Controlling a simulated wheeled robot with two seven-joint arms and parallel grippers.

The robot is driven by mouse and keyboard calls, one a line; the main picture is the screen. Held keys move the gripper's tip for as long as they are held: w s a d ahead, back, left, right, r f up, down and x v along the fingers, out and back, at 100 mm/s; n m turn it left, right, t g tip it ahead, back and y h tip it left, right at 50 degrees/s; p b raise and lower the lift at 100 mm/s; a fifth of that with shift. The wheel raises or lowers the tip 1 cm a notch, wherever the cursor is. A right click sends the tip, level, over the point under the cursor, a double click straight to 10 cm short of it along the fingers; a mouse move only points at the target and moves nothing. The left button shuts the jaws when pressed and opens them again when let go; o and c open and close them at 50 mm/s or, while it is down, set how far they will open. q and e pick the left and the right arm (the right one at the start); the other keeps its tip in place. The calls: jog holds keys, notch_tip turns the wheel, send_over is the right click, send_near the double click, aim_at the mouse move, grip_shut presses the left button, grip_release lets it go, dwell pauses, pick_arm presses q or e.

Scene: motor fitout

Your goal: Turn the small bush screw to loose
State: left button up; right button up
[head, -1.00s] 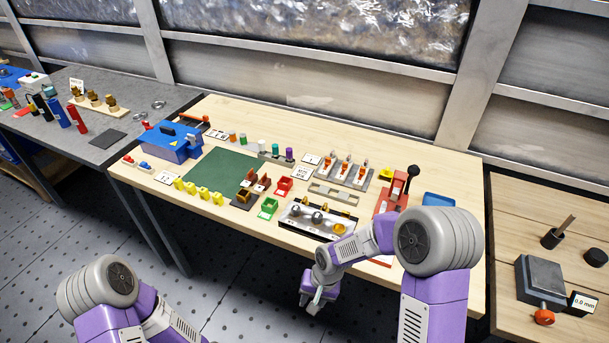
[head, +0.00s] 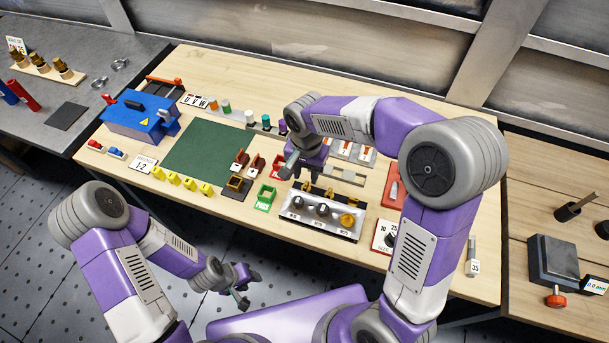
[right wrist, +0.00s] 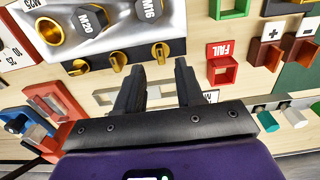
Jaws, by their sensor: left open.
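A silver block (head: 312,232) with M16, M20 and M25 bushes stands at the table's front. Small yellow screws line its far edge. In the right wrist view, the screw by M16 (right wrist: 160,52) lies just beyond and roughly between my right fingers, apart from them. Its neighbours, by M20 (right wrist: 118,60) and M25 (right wrist: 78,67), lie to its left. My right gripper (right wrist: 160,78) is open and empty; in the head view it (head: 290,164) hovers above the table behind the block. My left gripper (head: 242,288) is open and empty, low in front of the table.
A green tray (head: 265,197) and a red FAIL tray (right wrist: 222,70) stand beside the block. Dark terminal blocks (head: 238,187) and a green mat (head: 205,150) lie further left. A red press (head: 393,188) stands at the right, partly hidden by my arm.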

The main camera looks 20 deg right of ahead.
aim_at(306, 184)
jog(key=shift+f+b, duration=0.5)
jog(key=shift+f, duration=1.75)
jog(key=shift+c, duration=0.4)
grip_shut()
